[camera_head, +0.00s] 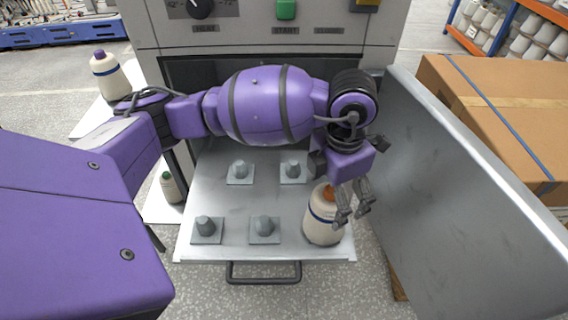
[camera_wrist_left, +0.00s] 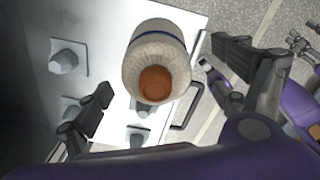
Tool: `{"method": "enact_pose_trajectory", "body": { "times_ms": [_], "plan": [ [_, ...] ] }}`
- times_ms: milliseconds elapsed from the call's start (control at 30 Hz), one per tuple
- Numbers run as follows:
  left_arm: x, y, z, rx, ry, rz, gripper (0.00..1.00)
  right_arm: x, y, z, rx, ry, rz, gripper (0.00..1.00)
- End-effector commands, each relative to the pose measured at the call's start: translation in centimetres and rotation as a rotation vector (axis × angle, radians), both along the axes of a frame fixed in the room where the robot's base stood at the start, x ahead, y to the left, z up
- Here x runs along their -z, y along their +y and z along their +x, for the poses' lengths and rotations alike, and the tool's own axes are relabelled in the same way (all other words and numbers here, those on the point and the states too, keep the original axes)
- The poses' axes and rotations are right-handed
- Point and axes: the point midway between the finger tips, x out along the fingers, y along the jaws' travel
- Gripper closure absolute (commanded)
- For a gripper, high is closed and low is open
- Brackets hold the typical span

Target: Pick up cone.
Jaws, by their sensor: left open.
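The cone (camera_head: 322,218) is cream with a blue band and an orange-brown top. It stands upright at the front right of the metal tray (camera_head: 190,185); whether a peg is under it is hidden. My left gripper (camera_head: 352,212) is open and empty, above and just right of the cone in the head view. In the left wrist view the cone (camera_wrist_left: 158,55) shows beyond and between the spread fingers of the left gripper (camera_wrist_left: 165,72), with its top facing the camera. Part of my right gripper (camera_wrist_left: 303,42) shows at the right edge; its opening is unclear.
Several grey pegs (camera_head: 264,227) on square bases stand bare on the tray. A handle (camera_head: 264,279) is at its front. An open metal door (camera_head: 455,190) stands close on the right, with a cardboard box (camera_head: 500,110) behind. Other cones (camera_head: 108,76) stand at left.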

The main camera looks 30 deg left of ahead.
Motion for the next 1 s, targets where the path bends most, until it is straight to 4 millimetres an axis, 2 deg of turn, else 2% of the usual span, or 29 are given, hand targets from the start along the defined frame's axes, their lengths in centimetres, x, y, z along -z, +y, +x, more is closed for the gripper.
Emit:
{"method": "enact_pose_trajectory", "body": {
  "times_ms": [33,133,333,633,1000],
  "plan": [
    [0.6,0.1,0.1,-0.001,0.001,0.0,0.1,0.3,-0.1,-0.8,0.003,0.016,-0.002,0.6],
    [1.9,0.3,0.3,-0.002,0.001,0.0,0.1,0.6,-0.2,-1.5,0.005,0.032,-0.003,0.6],
    [4.6,0.5,0.6,0.0,0.0,-0.001,0.1,0.2,-0.2,-0.9,0.004,0.018,-0.002,0.6],
    [5.2,0.5,0.7,0.0,-0.003,-0.002,0.1,-0.3,0.0,-0.1,0.001,-0.001,0.0,0.6],
    [5.1,0.5,0.7,0.0,-0.004,-0.001,0.57,-0.2,0.0,-0.2,0.002,0.002,0.0,0.6]
  ]
}}
